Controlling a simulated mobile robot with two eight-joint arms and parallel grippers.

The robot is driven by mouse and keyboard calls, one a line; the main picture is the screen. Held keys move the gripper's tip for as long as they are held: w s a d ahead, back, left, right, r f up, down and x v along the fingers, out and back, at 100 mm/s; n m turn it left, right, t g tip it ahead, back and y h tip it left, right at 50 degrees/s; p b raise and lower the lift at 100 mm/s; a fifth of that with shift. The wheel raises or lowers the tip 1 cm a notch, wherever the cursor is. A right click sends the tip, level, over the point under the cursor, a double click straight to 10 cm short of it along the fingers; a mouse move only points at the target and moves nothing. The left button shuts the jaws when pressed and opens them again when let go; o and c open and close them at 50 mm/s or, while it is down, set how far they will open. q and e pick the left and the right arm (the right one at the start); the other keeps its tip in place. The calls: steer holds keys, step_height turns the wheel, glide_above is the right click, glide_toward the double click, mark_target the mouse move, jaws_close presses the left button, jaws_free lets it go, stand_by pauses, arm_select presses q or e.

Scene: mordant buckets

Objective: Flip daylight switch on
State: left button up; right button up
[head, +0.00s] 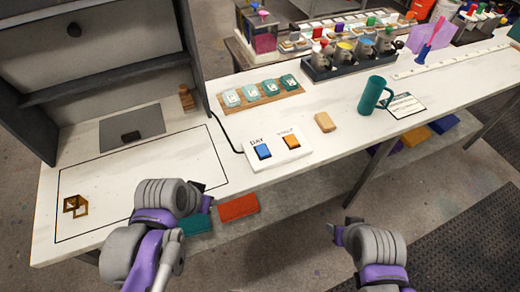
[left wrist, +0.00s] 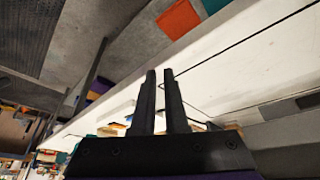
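A white switch box (head: 279,150) lies on the white table. Its blue switch (head: 263,151) sits under the label "DAY". An orange switch (head: 292,141) sits to its right under a small label I cannot read clearly. Whether either rocker is on or off is too small to tell. My left gripper (head: 206,196) is at the table's front edge, left of and nearer than the box, and touches no switch. In the left wrist view its two dark fingers (left wrist: 161,100) stand a little apart with nothing between. My right gripper (head: 337,233) is in front of the table; its fingers are unclear.
A black cable runs from the box towards the grey booth (head: 100,60). A wooden block (head: 325,122), a teal mug (head: 373,95) and a board of teal swatches (head: 262,92) stand nearby. The table in front of the box is clear.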

mark_target(268, 153)
arm_select(q)
steer(key=w+d+r+m+h, duration=0.1)
steer(key=w, duration=0.1)
steer(key=w+d+r+m+h+b, duration=0.1)
steer(key=w+r+m, duration=0.1)
steer(key=w, duration=0.1)
steer(key=w+d+r+m+g+h, duration=0.1)
steer(key=w+r, duration=0.1)
steer(key=shift+w+m+b, duration=0.3)
steer(key=shift+b, duration=0.1)
jaws_close()
steer(key=w+d+r+m+h+b, duration=0.1)
steer(key=w+r+m+h, duration=0.3)
steer(key=w, duration=0.4)
steer(key=shift+r+m, duration=0.7)
steer(key=shift+r, duration=0.25)
arm_select(e)
steer(key=f, duration=0.2)
steer(key=s+f, duration=0.1)
steer(key=f, duration=0.1)
steer(key=shift+s+f, duration=0.1)
steer(key=shift+f, duration=0.15)
arm_select(q)
steer(key=shift+d, duration=0.15)
